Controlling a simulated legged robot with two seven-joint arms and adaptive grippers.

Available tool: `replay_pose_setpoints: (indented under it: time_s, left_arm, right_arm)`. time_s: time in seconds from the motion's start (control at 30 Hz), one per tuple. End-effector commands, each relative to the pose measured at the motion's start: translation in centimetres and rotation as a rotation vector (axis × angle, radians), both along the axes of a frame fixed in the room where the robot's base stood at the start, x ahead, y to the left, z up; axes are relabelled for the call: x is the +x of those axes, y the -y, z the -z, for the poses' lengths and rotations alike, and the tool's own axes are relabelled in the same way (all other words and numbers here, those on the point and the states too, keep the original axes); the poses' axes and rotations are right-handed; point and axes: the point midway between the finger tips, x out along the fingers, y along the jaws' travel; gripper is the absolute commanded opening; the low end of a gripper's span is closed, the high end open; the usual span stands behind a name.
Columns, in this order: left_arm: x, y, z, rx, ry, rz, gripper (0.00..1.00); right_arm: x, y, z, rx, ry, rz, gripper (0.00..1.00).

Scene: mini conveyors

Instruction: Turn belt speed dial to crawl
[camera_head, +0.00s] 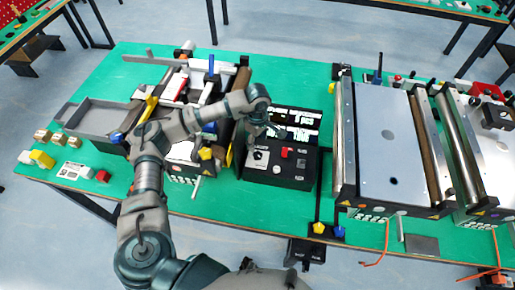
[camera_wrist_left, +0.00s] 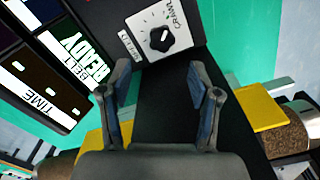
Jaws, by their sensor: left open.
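The belt speed dial is a black knob on a white label plate; it shows in the left wrist view (camera_wrist_left: 163,38) at the top middle. A white mark shows on the knob. In the head view the dial (camera_head: 258,155) sits on the black control box (camera_head: 279,178). My right gripper is not seen.
A red switch (camera_head: 285,152) stands close to the dial on the box. Lit screens (camera_head: 300,122) are behind it. A conveyor (camera_head: 390,140) lies to the right, another machine to the left. Yellow and blue knobs line the front edge. The green table (camera_head: 235,205) is bare in front.

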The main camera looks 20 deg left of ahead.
Motion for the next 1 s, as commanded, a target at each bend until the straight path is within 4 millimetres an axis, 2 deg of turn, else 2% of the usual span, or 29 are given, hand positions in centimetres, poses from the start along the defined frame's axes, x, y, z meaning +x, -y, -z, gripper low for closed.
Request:
replay_pose_setpoints:
  time_s: [0.1,0.3,1.0]
  left_arm:
    - [0.1,0.0,-2.3,-0.001,0.003,0.001,0.62]
    - [0.1,-0.1,-4.1,-0.001,0.000,0.001,0.62]
    - [0.0,0.0,-4.3,-0.001,-0.001,0.001,0.62]
  right_arm:
    - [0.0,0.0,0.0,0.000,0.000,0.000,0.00]
    - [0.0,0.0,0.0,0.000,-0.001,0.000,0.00]
    - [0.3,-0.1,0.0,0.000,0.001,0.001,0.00]
